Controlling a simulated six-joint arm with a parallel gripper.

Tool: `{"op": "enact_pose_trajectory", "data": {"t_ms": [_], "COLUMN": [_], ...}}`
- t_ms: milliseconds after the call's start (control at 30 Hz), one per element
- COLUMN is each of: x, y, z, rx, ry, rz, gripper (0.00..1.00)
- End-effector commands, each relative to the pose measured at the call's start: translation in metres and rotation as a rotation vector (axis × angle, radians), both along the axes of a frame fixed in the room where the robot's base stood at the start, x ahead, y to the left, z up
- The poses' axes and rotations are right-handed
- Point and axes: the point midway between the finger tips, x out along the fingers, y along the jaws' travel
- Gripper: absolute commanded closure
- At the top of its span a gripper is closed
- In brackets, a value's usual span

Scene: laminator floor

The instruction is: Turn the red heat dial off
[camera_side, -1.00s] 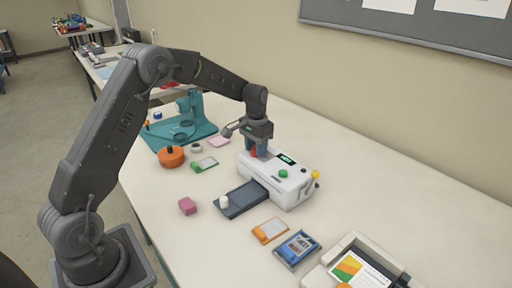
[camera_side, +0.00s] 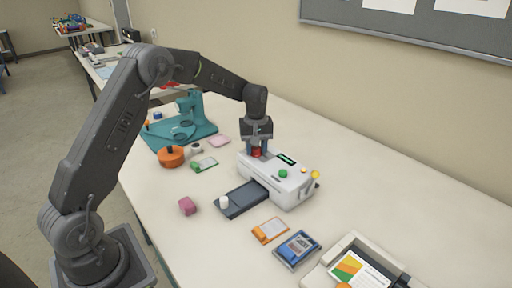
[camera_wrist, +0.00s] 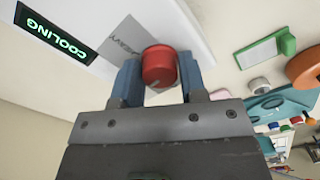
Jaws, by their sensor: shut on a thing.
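The white laminator (camera_side: 281,183) stands on the table with a green button (camera_side: 283,173) on top. The red heat dial (camera_side: 256,153) is on its top at the far left end; it also shows in the wrist view (camera_wrist: 159,66). My gripper (camera_side: 257,150) points down over the dial. In the wrist view its two blue fingers (camera_wrist: 160,78) are shut on the dial, one on each side. The display (camera_wrist: 56,34) reads "COOLING" in green.
A dark tray (camera_side: 243,199) with a white knob juts from the laminator's front. A blue pack (camera_side: 297,249) lies in front. Table behind the laminator is clear.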

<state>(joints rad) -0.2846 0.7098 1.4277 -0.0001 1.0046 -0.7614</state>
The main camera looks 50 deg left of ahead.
Motion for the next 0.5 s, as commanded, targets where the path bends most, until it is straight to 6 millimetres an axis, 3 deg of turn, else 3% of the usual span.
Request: {"op": "enact_pose_trajectory", "data": {"t_ms": [500], "x": [0.0006], "y": [0.0005], "z": [0.0011], "rx": [0.0], "ry": [-0.003], "rz": [0.489], "gripper": [0.85]}}
